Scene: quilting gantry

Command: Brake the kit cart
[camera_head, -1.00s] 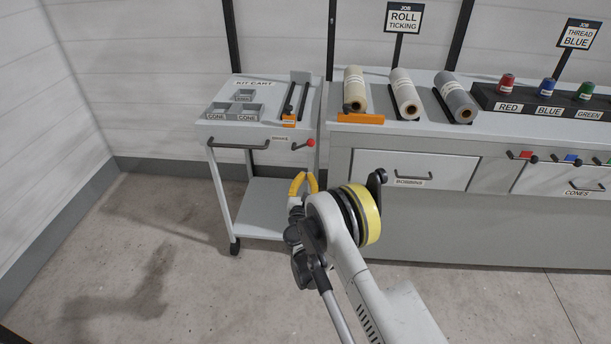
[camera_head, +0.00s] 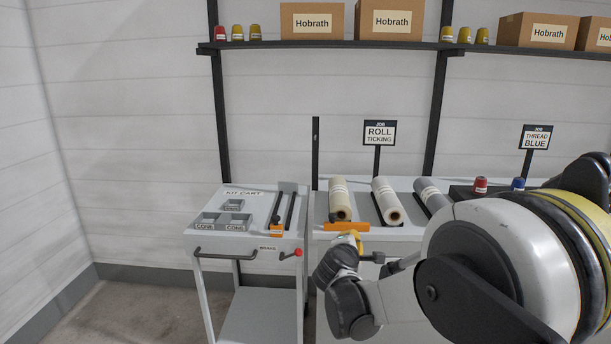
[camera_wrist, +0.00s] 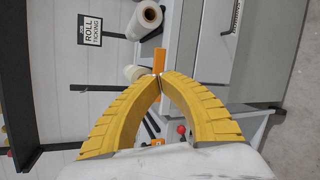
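The kit cart (camera_head: 268,196) stands left of the workbench, with a grey top and a label reading KIT CART. Its brake lever with a red knob (camera_head: 298,252) is at the right of the front edge, beside the BRAKE label. A red knob (camera_wrist: 181,129) also shows in the wrist view, below and right of the fingertips. My gripper (camera_head: 350,236) is right of the cart, near the bench front, apart from the knob. In the wrist view its yellow fingertips (camera_wrist: 159,76) meet, with nothing visibly held. My arm hides much of the bench.
The bench carries fabric rolls (camera_head: 387,201) and an orange stop (camera_head: 346,227) close to my gripper. A dark handle (camera_head: 225,254) runs along the cart front. Shelves with boxes (camera_head: 312,20) are above. Floor at left is clear.

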